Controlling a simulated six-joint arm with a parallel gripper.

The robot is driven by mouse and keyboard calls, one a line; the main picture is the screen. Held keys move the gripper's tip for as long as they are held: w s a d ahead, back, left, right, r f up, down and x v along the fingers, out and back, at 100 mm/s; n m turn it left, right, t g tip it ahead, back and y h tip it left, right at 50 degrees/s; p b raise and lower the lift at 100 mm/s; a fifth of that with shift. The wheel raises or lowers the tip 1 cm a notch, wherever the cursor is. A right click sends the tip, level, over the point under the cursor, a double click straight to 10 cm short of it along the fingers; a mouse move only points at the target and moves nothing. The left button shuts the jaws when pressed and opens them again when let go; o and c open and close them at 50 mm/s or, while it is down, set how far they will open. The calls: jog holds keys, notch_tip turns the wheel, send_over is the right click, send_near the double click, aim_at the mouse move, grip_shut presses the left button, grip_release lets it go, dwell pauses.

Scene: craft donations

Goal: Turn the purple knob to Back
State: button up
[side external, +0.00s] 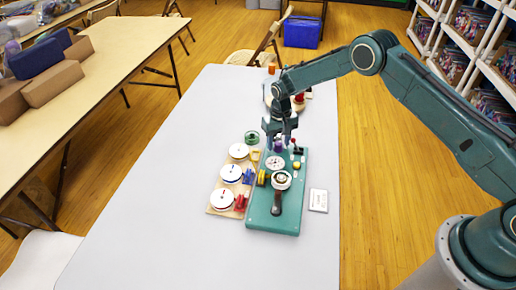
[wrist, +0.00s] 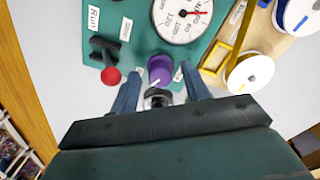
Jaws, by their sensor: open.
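The purple knob (wrist: 159,67) stands on the teal panel (wrist: 128,52), near the panel's end in the wrist view. A white mark shows on its near side, and small pale labels sit beside it, too small to read. In the side view, the knob (side external: 278,148) is just below my gripper (side external: 280,138) and partly hidden. In the wrist view, my gripper (wrist: 161,78) is open, with one finger on each side of the knob's near edge. I cannot tell whether either finger touches it.
A red-balled lever (wrist: 108,62) by a "Run" label (wrist: 93,18) stands left of the knob. A gauge (wrist: 183,18) lies beyond it. A board with white spools (side external: 222,199) is left of the panel (side external: 262,220). The table's left half (side external: 150,210) is clear.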

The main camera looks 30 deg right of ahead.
jog(key=n, duration=2)
notch_tip(320, 180, up, 14)
notch_tip(320, 180, up, 15)
jog(key=m+t, duration=0.2)
jog(key=m, duration=0.3)
send_over(278, 143)
jog(key=s+d, duration=0.1)
jog(key=s, duration=0.7)
jog(key=shift+s+d+r, duration=0.3)
jog(key=shift+s+r, duration=0.35)
jog(key=shift+r, duration=0.2)
